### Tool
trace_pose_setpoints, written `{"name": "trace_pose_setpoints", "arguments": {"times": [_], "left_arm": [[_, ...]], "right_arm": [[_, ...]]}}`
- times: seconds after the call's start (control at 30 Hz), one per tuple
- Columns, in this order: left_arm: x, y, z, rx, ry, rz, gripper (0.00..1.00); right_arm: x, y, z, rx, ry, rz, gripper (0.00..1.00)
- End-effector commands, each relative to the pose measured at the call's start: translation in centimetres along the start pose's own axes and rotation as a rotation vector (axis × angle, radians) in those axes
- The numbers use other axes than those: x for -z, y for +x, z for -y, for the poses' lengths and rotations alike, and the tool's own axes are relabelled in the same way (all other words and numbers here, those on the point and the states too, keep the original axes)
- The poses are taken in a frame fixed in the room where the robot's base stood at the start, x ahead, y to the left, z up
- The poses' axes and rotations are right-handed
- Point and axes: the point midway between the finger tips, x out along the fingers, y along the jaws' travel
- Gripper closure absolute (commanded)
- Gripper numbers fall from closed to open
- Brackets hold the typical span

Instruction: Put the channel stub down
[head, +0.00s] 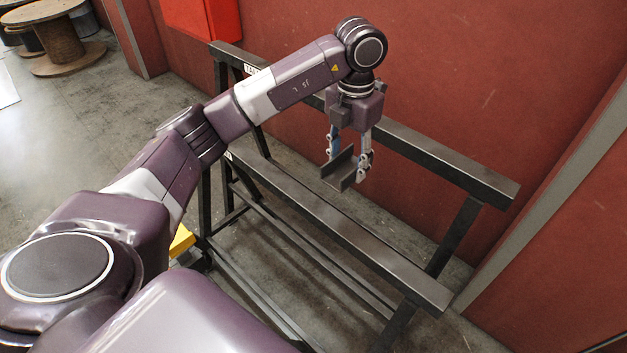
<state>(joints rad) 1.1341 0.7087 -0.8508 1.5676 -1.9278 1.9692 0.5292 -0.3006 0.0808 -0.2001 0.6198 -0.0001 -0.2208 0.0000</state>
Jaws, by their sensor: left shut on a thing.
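The channel stub (341,174) is a short, dark grey U-shaped metal piece near the middle of the head view. My left gripper (348,160) points down with its fingers on the stub and is shut on it. The stub appears between the two long rails of a dark metal rack, the front rail (330,222) and the back rail (440,155). I cannot tell its exact height or whether it touches a rail. My right gripper is not in view.
The rack stands on a concrete floor (60,120) close to a red wall (480,60). A red box (203,15) hangs at the top. A wooden cable spool (62,45) stands far left. A yellow object (181,241) shows by the rack's left end. Both rails look bare.

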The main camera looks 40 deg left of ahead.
Motion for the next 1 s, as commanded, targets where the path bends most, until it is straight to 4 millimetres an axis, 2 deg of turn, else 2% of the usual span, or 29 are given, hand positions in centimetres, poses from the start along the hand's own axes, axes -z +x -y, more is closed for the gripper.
{"name": "trace_pose_setpoints", "arguments": {"times": [0.3, 0.5, 0.77, 1.0], "left_arm": [[0.2, 7.7, 0.0, -0.001, 0.0, -0.006, 1.0], [0.1, 12.1, 0.0, 0.0, 0.001, -0.004, 1.0], [0.1, 14.5, 0.0, 0.0, 0.002, -0.001, 1.0], [0.1, 17.7, 0.0, 0.0, 0.002, -0.001, 1.0]], "right_arm": [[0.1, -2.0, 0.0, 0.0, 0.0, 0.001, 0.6], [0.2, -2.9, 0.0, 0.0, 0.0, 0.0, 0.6], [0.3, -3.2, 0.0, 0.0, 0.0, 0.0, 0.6], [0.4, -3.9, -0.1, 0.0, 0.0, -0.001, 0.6]]}}
